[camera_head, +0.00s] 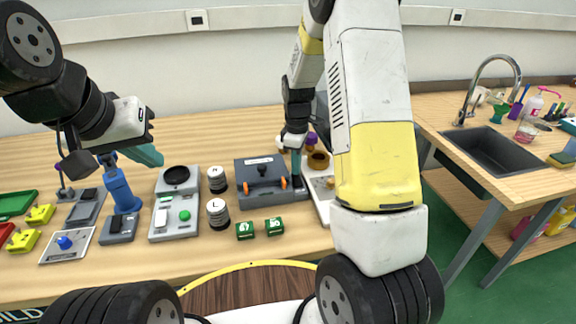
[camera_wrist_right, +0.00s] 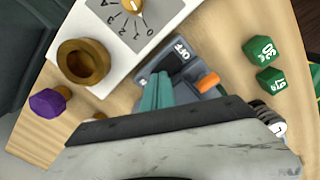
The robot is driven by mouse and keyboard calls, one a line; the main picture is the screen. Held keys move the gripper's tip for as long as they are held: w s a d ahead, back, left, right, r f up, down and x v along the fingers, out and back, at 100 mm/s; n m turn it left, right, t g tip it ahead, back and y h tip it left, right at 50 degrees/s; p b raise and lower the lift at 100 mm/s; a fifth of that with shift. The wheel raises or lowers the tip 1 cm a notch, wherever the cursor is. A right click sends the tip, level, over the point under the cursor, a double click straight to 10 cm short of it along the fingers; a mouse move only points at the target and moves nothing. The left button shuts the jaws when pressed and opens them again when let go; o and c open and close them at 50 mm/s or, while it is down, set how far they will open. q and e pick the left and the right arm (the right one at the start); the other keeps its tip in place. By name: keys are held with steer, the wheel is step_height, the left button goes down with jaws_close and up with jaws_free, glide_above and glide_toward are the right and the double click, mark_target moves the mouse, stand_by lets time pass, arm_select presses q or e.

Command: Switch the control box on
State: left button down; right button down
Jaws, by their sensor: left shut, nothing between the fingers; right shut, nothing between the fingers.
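A dark grey box (camera_head: 262,172) with a black knob on top and orange side clips stands mid-table; I take it as the control box. In the right wrist view the grey box (camera_wrist_right: 184,68) shows a small dark label, perhaps reading OFF, and an orange clip. My right gripper (camera_head: 296,172) is shut and empty, with teal fingertips at the box's right edge. In the right wrist view the fingers (camera_wrist_right: 157,92) overlap the box; contact cannot be told. My left gripper (camera_head: 150,155) is shut and empty, above the left part of the table.
A white dial panel (camera_wrist_right: 125,28) with a brown ring (camera_wrist_right: 84,60) stands right of the box. Two jars (camera_head: 218,213) and a grey scale (camera_head: 173,215) stand left. A sink (camera_head: 490,148) is at far right.

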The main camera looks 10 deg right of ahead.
steer(key=shift+f, duration=0.75)
stand_by(0.3)
steer(key=shift+r, duration=3.5)
steer(key=s+r+m+t+y, duration=0.1)
steer(key=s+r+m+t, duration=0.3)
steer(key=s+r, duration=0.75)
steer(key=s+a+r+m+t, duration=0.1)
steer(key=s+r+m, duration=0.2)
steer(key=s, duration=0.3)
steer(key=s+a+r+m+t+y, duration=0.1)
steer(key=s+r+m, duration=0.3)
steer(key=s, duration=0.2)
steer(key=shift+s+m, duration=0.4)
